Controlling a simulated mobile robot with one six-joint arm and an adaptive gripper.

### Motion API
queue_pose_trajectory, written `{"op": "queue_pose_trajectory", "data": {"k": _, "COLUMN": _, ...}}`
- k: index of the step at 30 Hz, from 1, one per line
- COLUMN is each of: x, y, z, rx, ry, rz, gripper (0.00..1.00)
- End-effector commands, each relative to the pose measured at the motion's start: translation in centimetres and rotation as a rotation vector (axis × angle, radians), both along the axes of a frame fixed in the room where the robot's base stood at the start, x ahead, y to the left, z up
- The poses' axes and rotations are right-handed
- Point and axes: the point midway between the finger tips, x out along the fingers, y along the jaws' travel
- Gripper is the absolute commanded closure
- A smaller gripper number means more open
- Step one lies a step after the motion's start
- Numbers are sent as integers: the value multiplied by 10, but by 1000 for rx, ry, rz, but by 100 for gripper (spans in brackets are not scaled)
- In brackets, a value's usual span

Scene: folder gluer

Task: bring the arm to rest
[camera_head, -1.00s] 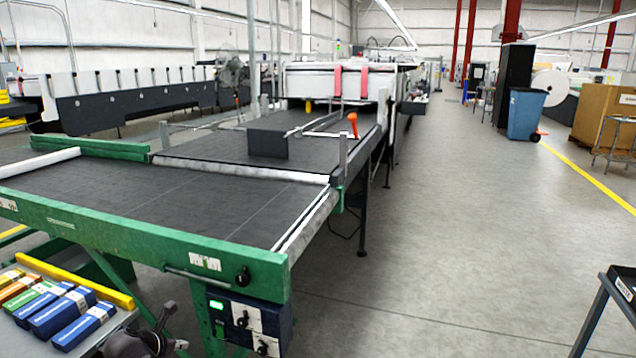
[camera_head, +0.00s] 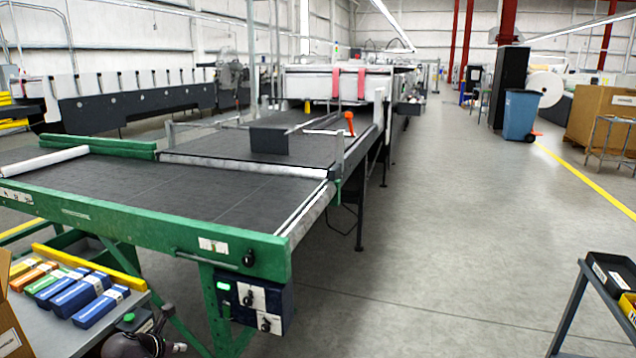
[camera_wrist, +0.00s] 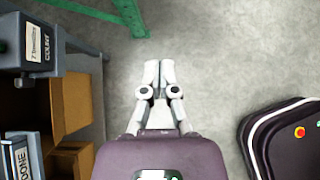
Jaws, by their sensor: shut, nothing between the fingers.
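My gripper (camera_wrist: 158,80) shows in the wrist view, pointing down over bare grey floor. Its two fingers are together with nothing between them. My own dark base with a red button (camera_wrist: 290,140) shows at the right of the wrist view.
A grey table (camera_head: 65,330) with several coloured boxes (camera_head: 80,290) stands at bottom left. An open cardboard box (camera_wrist: 75,100) and labelled bins are left of my gripper. The green-framed conveyor (camera_head: 150,225) lies ahead.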

Motion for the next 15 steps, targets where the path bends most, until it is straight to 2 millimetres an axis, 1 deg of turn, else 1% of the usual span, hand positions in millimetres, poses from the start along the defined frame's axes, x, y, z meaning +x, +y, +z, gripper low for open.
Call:
{"op": "queue_pose_trajectory", "data": {"k": 5, "x": 0, "y": 0, "z": 0, "rx": 0, "ry": 0, "rz": 0, "gripper": 100}}
{"op": "queue_pose_trajectory", "data": {"k": 15, "x": 11, "y": -30, "z": -4, "rx": 66, "ry": 13, "rz": -102, "gripper": 100}}
